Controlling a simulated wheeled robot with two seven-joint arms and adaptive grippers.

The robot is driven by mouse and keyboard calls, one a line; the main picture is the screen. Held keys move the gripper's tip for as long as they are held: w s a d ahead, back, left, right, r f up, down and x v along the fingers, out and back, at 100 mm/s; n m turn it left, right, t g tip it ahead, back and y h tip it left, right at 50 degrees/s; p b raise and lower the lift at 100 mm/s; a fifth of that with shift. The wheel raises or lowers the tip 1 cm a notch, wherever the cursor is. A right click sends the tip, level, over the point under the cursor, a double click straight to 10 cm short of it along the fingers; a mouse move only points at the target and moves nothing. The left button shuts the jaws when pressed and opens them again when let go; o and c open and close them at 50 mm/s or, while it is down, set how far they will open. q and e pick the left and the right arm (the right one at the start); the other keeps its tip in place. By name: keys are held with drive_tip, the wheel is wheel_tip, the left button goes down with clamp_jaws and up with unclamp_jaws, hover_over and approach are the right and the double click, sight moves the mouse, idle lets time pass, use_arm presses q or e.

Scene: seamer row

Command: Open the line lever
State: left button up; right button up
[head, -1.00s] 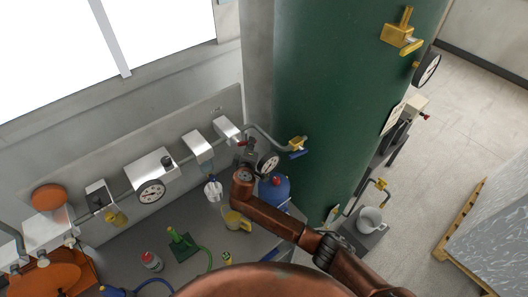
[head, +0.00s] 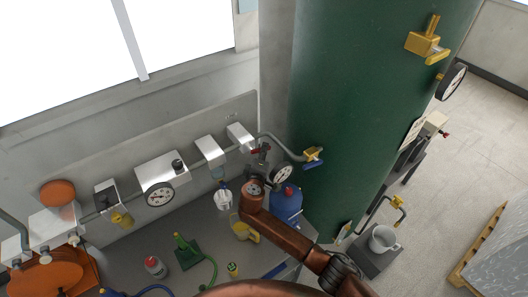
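A valve with a blue lever (head: 314,156) and a yellow body sits on the grey pipe at the left side of the green tank. A small red lever (head: 257,150) shows at the right end of the pipe row, by the last white box. I cannot tell which of them is the line lever. My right arm comes in from the bottom right, and my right gripper (head: 263,157) is small and dark near the red lever, left of a round gauge. Its fingers are too small and partly hidden to tell open from shut, or whether they touch the lever. My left gripper is out of view.
The green tank (head: 345,110) stands right of the pipe row. A blue bottle (head: 287,200), a yellow jug (head: 245,232), a white-and-red can (head: 155,267) and a green funnel (head: 186,250) stand on the grey bench. A pallet (head: 478,250) is at the far right.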

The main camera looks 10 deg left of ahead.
drive_tip(key=shift+o, duration=0.9)
drive_tip(key=shift+d, duration=0.1)
drive_tip(key=shift+s, duration=0.1)
drive_tip(key=v, duration=1.2)
